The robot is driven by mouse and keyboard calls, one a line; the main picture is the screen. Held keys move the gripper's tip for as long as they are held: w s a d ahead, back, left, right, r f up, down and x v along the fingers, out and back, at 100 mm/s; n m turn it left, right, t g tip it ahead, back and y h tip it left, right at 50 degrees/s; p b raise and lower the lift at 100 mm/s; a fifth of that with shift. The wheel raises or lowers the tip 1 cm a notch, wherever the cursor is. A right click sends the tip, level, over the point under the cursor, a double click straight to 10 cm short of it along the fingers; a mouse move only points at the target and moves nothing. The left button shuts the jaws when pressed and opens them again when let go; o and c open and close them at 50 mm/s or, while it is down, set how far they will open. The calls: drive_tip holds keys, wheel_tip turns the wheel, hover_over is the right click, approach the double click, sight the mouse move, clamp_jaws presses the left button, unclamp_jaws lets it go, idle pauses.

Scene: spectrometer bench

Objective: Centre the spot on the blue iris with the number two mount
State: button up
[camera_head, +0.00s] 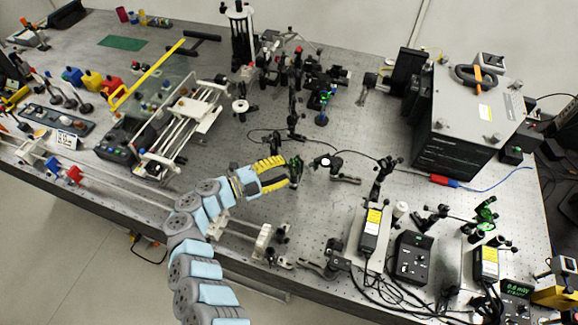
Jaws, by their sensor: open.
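My gripper (291,172) is at the middle of the bench, at the end of my blue and grey arm. Its jaws point right and are open, but the fingers are small and dark in this view. It is close to a dark post-mounted part with a little green on it; I cannot tell whether they touch. A small part with blue on it (322,118), possibly the blue iris, stands further back to the right. No number label is readable, so I cannot tell which mount is number two. I cannot make out a spot on the iris.
Right of my gripper is a dark mount with a bright white disc (326,162). A large black instrument box (458,122) stands at right. A laser module (371,229) and a black controller (412,257) with cables are at front right. A white rail frame (185,125) stands left.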

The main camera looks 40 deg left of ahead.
drive_tip(key=v, duration=0.9)
